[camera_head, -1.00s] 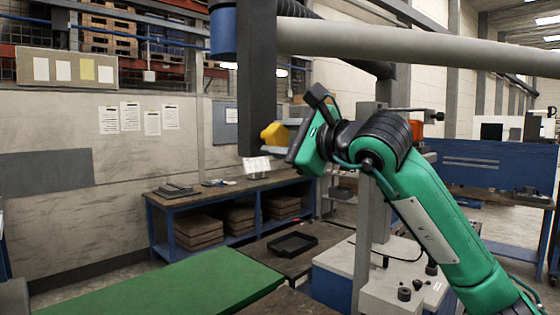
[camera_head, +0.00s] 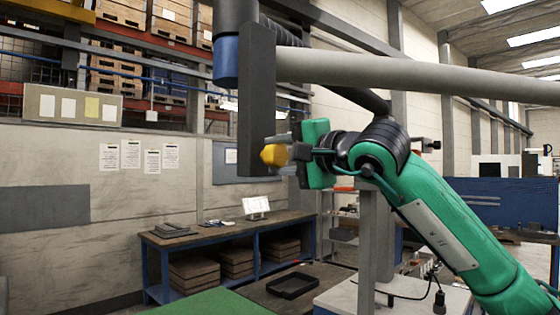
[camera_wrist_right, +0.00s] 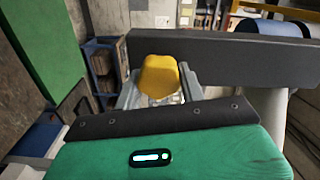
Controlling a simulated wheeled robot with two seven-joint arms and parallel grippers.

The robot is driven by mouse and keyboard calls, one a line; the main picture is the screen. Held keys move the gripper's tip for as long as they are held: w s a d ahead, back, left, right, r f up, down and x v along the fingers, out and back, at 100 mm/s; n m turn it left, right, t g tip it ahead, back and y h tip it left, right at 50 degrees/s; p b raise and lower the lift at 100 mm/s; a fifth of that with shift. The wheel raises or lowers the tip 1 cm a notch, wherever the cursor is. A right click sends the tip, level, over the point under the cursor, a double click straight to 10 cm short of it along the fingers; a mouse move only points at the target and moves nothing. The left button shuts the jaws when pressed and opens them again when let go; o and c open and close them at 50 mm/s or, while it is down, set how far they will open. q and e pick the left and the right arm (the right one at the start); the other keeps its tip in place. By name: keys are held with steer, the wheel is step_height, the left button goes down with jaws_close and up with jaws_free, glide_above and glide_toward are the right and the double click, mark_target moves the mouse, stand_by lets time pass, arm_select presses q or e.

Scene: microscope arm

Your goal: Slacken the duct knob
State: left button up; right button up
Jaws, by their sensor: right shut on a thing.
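The yellow duct knob (camera_head: 273,155) sits beside the dark upright bar (camera_head: 257,100) of the duct in the head view. In the right wrist view the knob (camera_wrist_right: 160,78) lies between the fingers, in front of the dark bar (camera_wrist_right: 250,58). My right gripper (camera_head: 283,155) reaches it from the right on the green arm and is shut on the knob. The grey fingers (camera_wrist_right: 160,90) flank the knob in the right wrist view. The knob's far side and its shaft are hidden. My left gripper is in neither view.
A grey duct pipe (camera_head: 400,70) runs right from the upright bar, above my right arm. A blue-framed workbench (camera_head: 240,228) stands behind by the wall. A black tray (camera_head: 293,286) lies on a low surface. A green tabletop (camera_head: 205,304) is at the bottom.

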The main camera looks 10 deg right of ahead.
steer(key=shift+n, duration=0.5)
steer(key=o, duration=1)
steer(key=shift+s+d+b, duration=0.2)
steer(key=shift+s+b, duration=0.1)
steer(key=shift+b, duration=0.05)
steer(key=b+v, duration=0.4)
steer(key=v, duration=0.9)
steer(key=shift+a+f, duration=0.1)
